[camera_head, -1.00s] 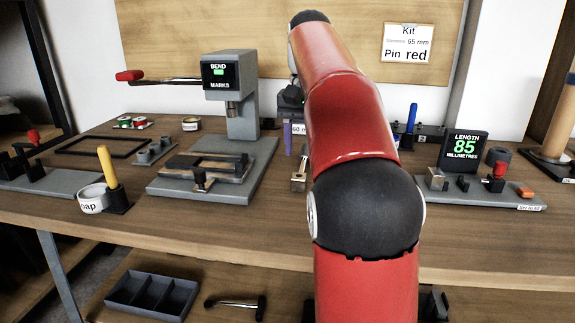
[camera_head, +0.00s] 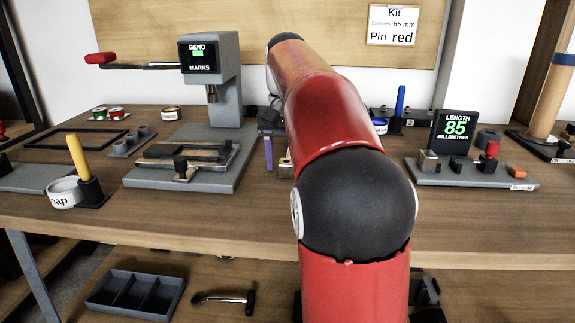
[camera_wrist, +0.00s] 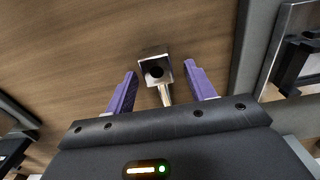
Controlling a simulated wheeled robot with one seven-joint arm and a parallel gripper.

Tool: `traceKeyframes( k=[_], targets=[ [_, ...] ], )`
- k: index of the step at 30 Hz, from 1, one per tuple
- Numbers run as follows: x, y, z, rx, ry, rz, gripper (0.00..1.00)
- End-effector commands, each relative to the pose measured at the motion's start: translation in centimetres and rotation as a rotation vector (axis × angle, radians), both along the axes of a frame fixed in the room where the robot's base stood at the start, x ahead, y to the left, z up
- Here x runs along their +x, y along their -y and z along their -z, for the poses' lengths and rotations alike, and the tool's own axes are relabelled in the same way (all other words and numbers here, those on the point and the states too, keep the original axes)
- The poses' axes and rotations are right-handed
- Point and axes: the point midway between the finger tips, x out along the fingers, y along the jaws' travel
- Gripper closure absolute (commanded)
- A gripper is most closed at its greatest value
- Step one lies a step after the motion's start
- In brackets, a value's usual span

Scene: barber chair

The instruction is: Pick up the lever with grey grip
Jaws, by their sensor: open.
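My gripper (camera_wrist: 160,74) is open, its two purple fingers apart, one on each side of a metal piece (camera_wrist: 164,94). This piece has a square head with a dark hole and a bright shaft running back towards the gripper body, which hides its far end. I see no grip on it. In the head view the piece (camera_head: 285,166) lies on the bench, mostly behind my red arm. One purple finger (camera_head: 268,154) shows beside it. A lever (camera_head: 223,298) with a metal bar and a dark grip lies on the lower shelf.
A bend press (camera_head: 226,95) with a red-gripped handle (camera_head: 99,58) stands to the left. A divided tray (camera_head: 103,304) is on the lower shelf. The front bench strip is mostly clear.

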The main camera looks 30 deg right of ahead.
Motion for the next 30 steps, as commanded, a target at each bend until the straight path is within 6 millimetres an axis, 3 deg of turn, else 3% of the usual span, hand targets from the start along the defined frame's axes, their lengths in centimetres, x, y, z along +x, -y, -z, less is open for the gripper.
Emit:
traceKeyframes(
  k=[2, 14, 24, 30],
  targets=[
    [0.0, 0.0, 0.0, 0.0, 0.0, 0.0, 0.48],
    [0.0, 0.0, 0.0, 0.001, -0.001, 0.0, 1.0],
    [0.0, 0.0, -0.4, -0.001, 0.001, 0.0, 1.0],
    [0.0, 0.0, -2.5, -0.002, 0.002, 0.0, 1.0]
  ],
)
